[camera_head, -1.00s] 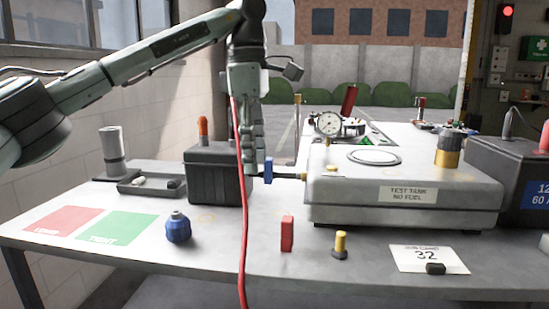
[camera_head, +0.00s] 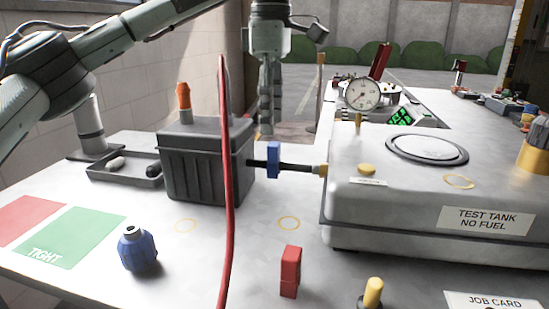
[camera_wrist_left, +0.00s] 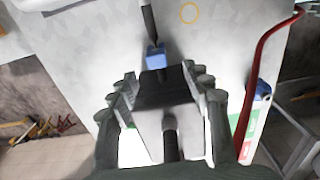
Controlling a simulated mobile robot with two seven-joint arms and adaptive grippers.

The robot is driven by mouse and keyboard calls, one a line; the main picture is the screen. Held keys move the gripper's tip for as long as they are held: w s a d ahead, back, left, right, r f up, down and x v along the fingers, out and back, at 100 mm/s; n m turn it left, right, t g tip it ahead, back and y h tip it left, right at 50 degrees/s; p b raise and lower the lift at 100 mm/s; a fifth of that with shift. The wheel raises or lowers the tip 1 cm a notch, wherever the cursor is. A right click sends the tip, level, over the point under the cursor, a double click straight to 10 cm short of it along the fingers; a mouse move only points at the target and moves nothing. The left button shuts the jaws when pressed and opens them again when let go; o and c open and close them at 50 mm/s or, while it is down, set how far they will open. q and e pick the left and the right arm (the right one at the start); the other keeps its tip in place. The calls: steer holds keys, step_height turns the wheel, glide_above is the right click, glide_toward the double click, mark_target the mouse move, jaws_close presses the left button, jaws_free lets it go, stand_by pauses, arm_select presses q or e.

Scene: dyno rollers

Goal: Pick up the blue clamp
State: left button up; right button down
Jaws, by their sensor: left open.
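The blue clamp (camera_head: 273,160) sits around the thin dark hose (camera_head: 300,167) between a black box and the test tank. It also shows in the left wrist view (camera_wrist_left: 155,57), just beyond the fingertips. My left gripper (camera_head: 267,128) points down, its fingertips showing just above the clamp in the head view. In the left wrist view, my left gripper (camera_wrist_left: 160,80) has its fingers spread apart with nothing held between them. My right gripper is not in view.
The black box (camera_head: 205,165) stands left of the clamp and the grey test tank (camera_head: 440,190) right. A red cable (camera_head: 226,200) hangs in front. A blue bulb-shaped part (camera_head: 138,250), a red block (camera_head: 290,270) and a yellow-topped peg (camera_head: 372,293) stand on the bench front.

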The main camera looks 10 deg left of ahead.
mark_target(274, 143)
arm_select(q)
steer(key=f, duration=0.4)
steer(key=shift+w+d, duration=0.15)
steer(key=shift+w, duration=0.05)
steer(key=shift+f, duration=0.4)
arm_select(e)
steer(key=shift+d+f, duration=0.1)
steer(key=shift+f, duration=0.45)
arm_select(q)
steer(key=shift+c, duration=0.5)
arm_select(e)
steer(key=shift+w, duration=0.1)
arm_select(q)
jaws_close()
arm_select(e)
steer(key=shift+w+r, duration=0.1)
arm_select(q)
steer(key=shift+r, duration=0.1)
